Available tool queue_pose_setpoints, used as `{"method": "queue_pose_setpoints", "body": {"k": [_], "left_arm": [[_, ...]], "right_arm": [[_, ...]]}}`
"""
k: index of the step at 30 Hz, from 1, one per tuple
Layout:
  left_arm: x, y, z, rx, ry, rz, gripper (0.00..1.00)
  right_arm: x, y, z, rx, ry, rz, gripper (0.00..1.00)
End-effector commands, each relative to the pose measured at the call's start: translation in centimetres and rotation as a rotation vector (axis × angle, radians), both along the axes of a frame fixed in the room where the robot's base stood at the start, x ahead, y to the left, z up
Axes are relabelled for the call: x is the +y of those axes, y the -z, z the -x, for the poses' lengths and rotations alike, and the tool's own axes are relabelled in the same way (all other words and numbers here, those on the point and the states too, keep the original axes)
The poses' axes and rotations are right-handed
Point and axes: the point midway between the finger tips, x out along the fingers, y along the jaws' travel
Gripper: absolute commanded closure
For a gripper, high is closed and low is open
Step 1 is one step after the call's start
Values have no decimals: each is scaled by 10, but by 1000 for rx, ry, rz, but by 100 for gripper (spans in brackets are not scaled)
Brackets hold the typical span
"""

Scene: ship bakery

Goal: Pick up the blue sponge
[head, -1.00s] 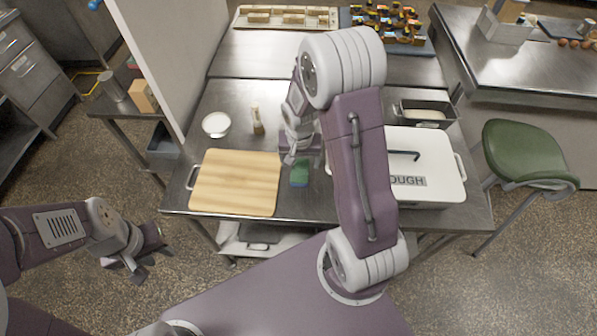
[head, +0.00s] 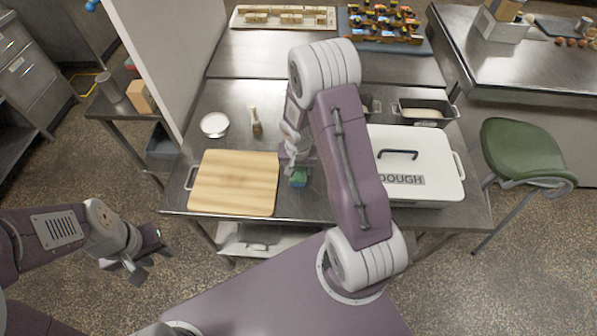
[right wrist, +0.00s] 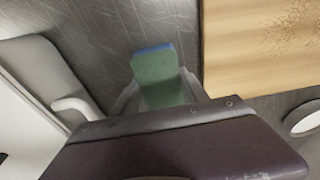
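The sponge (head: 298,178) is green with a blue layer and is on or just above the steel table, right of the cutting board. In the right wrist view the sponge (right wrist: 158,78) shows a broad green face and a blue far edge. My right gripper (head: 291,162) points down at it from above. The right wrist view shows its fingers close against both sides of the sponge, and it looks shut on it. I cannot tell whether the sponge is clear of the table. My left gripper (head: 150,264) is open and empty, off the table at lower left.
The wooden cutting board (head: 235,183) lies left of the sponge. The white DOUGH box (head: 420,160) stands to the right. A white bowl (head: 214,125), a brush (head: 256,124) and a loaf tin (head: 425,112) stand behind. A green stool (head: 525,152) is at right.

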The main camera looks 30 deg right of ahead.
Motion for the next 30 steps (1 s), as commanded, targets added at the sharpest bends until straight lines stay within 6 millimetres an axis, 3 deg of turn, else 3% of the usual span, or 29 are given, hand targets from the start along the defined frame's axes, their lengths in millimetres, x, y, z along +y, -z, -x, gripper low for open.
{"method": "queue_pose_setpoints", "body": {"k": [2,3,11,19,30], "left_arm": [[0,0,0,0,0,0,67],[0,0,0,0,0,0,67],[0,-1,0,0,0,0,67],[0,-5,0,0,0,0,67],[0,4,0,0,0,0,67]], "right_arm": [[0,0,0,0,0,0,86],[0,0,0,0,0,0,92],[0,-4,0,-1,0,1,92],[0,-44,-2,-7,2,0,92],[13,-92,84,-4,-1,1,92]]}}
